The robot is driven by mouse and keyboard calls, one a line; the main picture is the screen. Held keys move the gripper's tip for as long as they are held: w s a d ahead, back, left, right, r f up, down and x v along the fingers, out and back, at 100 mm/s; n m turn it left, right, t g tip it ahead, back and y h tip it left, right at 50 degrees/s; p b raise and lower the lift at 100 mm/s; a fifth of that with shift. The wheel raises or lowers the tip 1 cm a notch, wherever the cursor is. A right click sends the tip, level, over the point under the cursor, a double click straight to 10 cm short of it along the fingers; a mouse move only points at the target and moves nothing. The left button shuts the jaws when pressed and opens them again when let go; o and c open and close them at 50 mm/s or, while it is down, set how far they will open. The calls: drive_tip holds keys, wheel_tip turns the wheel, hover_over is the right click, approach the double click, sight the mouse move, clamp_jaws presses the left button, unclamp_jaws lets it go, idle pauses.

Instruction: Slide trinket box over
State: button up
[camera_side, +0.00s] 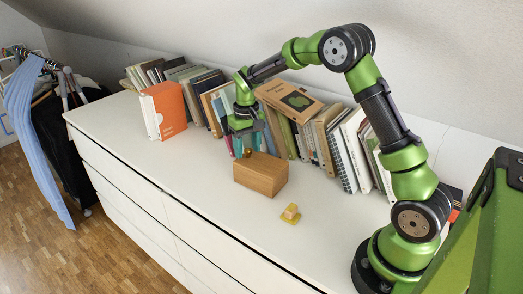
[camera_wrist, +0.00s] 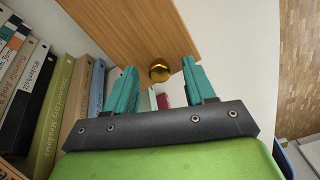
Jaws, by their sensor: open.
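The light wooden box (camera_side: 261,174) stands on the white dresser top near the middle of the side view. It fills the top of the wrist view (camera_wrist: 135,28). A round golden knob (camera_wrist: 160,71) is on the box's near edge in the wrist view. The knob also shows at the box's far-left side in the side view (camera_side: 247,152). My gripper (camera_side: 247,148) is at that side of the box, its teal fingers open. In the wrist view my gripper (camera_wrist: 160,67) has one fingertip on each side of the knob, with gaps visible.
A row of books (camera_side: 325,135) lines the wall behind the box, close to my gripper. An orange book (camera_side: 163,110) stands at the left. A small yellow object (camera_side: 290,213) sits in front of the box. The dresser top (camera_side: 190,175) is clear left of the box.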

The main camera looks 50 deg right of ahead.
drive_tip(key=shift+f, duration=0.25)
drive_tip(key=shift+c, duration=0.4)
clamp_jaws()
idle(0.9)
